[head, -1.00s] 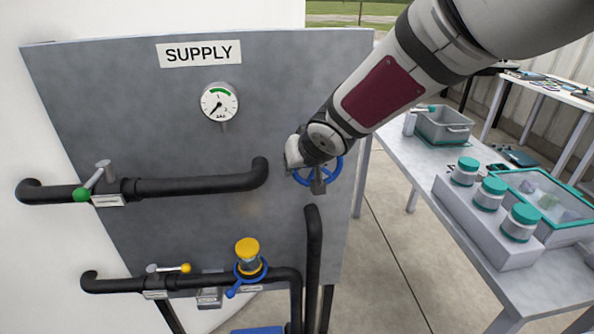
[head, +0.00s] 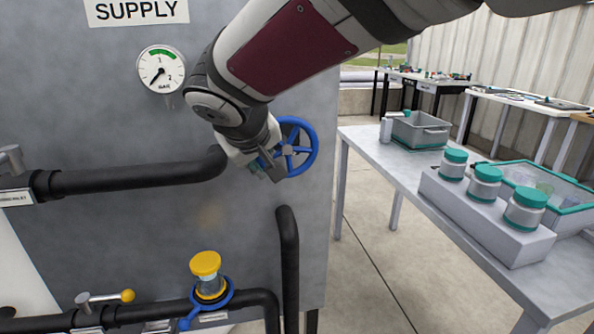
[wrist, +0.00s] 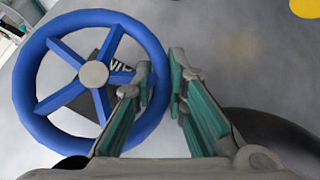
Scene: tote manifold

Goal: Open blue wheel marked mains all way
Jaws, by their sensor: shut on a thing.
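The blue five-spoke wheel (head: 312,150) stands out from the grey panel, right of the end of the upper black pipe. In the wrist view the wheel (wrist: 30,88) fills the left side, with its grey hub in full sight. My gripper (wrist: 162,85) is shut on the right side of its rim, one finger on each side of it. In the head view my gripper (head: 268,167) covers the wheel's left part. A label behind the spokes shows only a few letters, so I cannot read it whole.
A pressure gauge (head: 161,69) on the panel has its needle at the low left. A yellow-capped fitting with a blue ring (head: 206,264) sits below. A table (head: 480,270) with jars and bins stands at the right, with clear floor between.

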